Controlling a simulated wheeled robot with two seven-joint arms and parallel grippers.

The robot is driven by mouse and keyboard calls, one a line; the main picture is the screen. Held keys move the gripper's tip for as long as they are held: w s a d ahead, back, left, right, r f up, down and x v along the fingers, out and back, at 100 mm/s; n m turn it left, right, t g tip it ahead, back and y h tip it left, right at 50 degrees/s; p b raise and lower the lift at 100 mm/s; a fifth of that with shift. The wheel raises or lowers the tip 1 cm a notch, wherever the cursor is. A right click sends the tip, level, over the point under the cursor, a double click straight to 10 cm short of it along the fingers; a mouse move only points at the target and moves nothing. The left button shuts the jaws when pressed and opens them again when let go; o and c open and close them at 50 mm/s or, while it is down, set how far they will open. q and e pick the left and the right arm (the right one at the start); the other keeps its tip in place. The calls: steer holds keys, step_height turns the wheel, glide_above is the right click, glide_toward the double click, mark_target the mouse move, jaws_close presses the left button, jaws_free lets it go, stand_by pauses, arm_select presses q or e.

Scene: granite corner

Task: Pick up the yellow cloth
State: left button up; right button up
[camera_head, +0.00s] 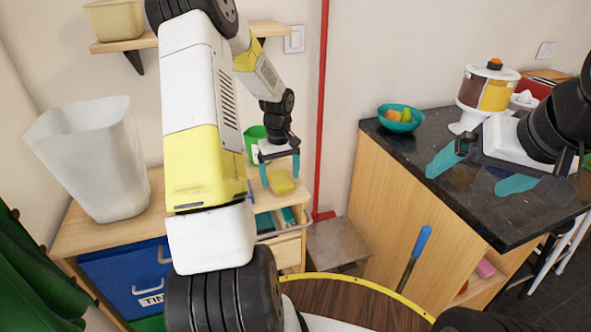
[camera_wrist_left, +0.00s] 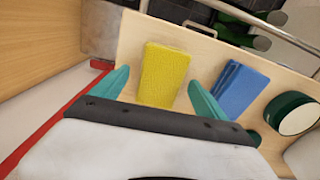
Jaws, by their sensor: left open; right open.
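The yellow cloth (camera_head: 281,182) lies on the wooden cabinet top near its right end in the head view. It looks like a folded rectangular pad in the left wrist view (camera_wrist_left: 163,75). My left gripper (camera_head: 280,175) is open above the cloth, pointing down. In the left wrist view its teal fingers (camera_wrist_left: 152,92) stand to either side of the cloth, with gaps between, and hold nothing. My right gripper (camera_head: 483,172) is open and empty over the black granite counter at the right.
A blue cloth (camera_wrist_left: 242,90) lies beside the yellow one, close to one left finger. A green round container (camera_wrist_left: 291,115) stands past it. A translucent bin (camera_head: 92,160) stands on the cabinet. The counter (camera_head: 425,150) bears a teal fruit bowl (camera_head: 399,117).

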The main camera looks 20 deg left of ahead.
mark_target(280, 178)
arm_select(q)
steer(key=c, duration=1.5)
steer(key=shift+o, duration=0.2)
steer(key=shift+r, duration=0.15)
steer(key=shift+r, duration=0.55)
step_height(280, 178, up, 2)
steer(key=shift+r, duration=0.25)
steer(key=s+d, duration=0.3)
steer(key=s, duration=0.4)
steer(key=s+d+r, duration=0.1)
steer(key=s+d, duration=0.3)
steer(key=s, duration=0.3)
steer(key=shift+s+d, duration=0.15)
steer(key=shift+d, duration=0.1)
steer(key=shift+r, duration=0.1)
steer(key=o, duration=0.5)
steer(key=c, duration=0.3)
